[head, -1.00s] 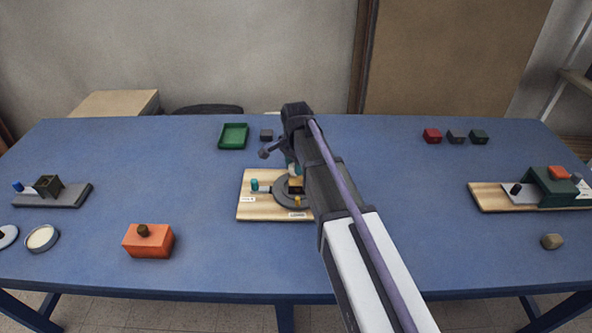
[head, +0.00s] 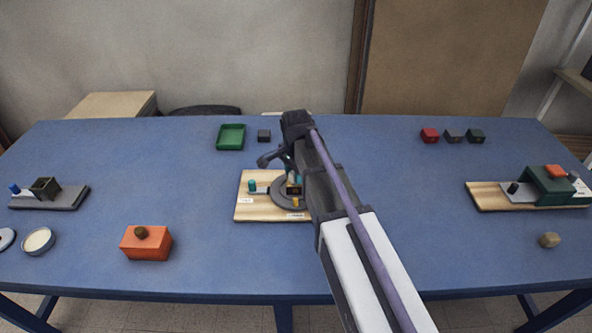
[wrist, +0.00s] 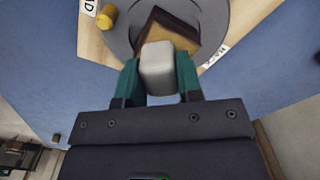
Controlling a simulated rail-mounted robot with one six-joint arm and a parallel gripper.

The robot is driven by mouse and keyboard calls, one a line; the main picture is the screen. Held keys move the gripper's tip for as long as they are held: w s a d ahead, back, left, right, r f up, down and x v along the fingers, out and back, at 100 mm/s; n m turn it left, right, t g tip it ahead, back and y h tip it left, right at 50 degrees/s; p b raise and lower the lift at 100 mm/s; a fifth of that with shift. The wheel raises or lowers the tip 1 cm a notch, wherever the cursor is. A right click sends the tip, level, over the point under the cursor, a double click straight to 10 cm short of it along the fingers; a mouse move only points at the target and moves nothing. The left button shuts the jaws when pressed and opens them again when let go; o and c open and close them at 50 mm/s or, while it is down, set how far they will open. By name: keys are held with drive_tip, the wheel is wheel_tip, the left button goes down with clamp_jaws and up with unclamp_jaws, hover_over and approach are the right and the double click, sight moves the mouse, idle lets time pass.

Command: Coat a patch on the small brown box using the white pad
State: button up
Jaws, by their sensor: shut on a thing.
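The small brown box (wrist: 170,37) sits on a round grey disc (wrist: 119,27) on a light wooden board (wrist: 91,42). It has a dark upper part and a lighter tan side. My gripper (wrist: 158,78), with teal fingers, is shut on the white pad (wrist: 158,58), a pale rounded block. In the wrist view the pad overlaps the near edge of the box; I cannot tell whether they touch. In the head view my arm partly hides the disc (head: 279,200) and the box (head: 294,190).
On the board are a teal knob (head: 252,186) and a yellow peg (wrist: 106,16). An orange block (head: 146,246) and a round pale dish (head: 38,241) lie at left. A green tray (head: 231,137) is behind. Another board with a green block (head: 548,187) stands at right.

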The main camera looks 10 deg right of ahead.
drive_tip(key=shift+s+a, duration=0.15)
drive_tip(key=shift+s, duration=0.6)
drive_tip(key=shift+s+a, duration=0.15)
drive_tip(key=shift+s, duration=0.6)
drive_tip(key=shift+f, duration=0.1)
drive_tip(key=shift+w+d, duration=0.2)
drive_tip(key=shift+w, duration=0.7)
drive_tip(key=shift+w+d, duration=0.15)
drive_tip(key=shift+w, duration=0.7)
drive_tip(key=shift+w+d, duration=0.2)
drive_tip(key=shift+w, duration=0.6)
drive_tip(key=shift+w+d, duration=0.2)
drive_tip(key=shift+w, duration=0.55)
wheel_tip(320, 180, up, 6)
drive_tip(key=p, duration=0.6)
